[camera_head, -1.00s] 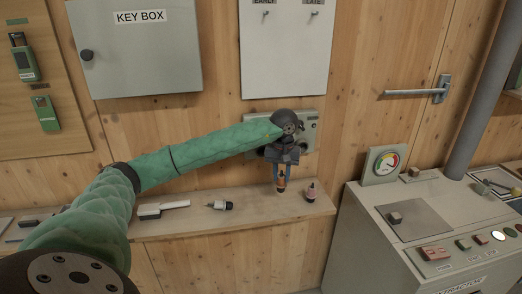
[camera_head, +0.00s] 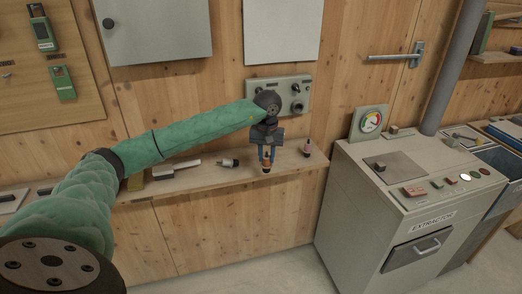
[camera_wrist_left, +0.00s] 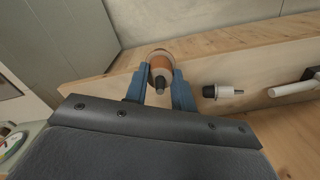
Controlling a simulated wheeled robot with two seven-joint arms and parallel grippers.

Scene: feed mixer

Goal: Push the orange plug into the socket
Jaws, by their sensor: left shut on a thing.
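My left gripper (camera_head: 266,156) is shut on the orange plug (camera_head: 267,164), which hangs between its blue fingers in front of the wall shelf. The grey socket panel (camera_head: 294,88) is on the wall above and behind the gripper. The plug is apart from the panel. My right gripper is not in view.
The extractor cabinet (camera_head: 400,205) stands at the right.

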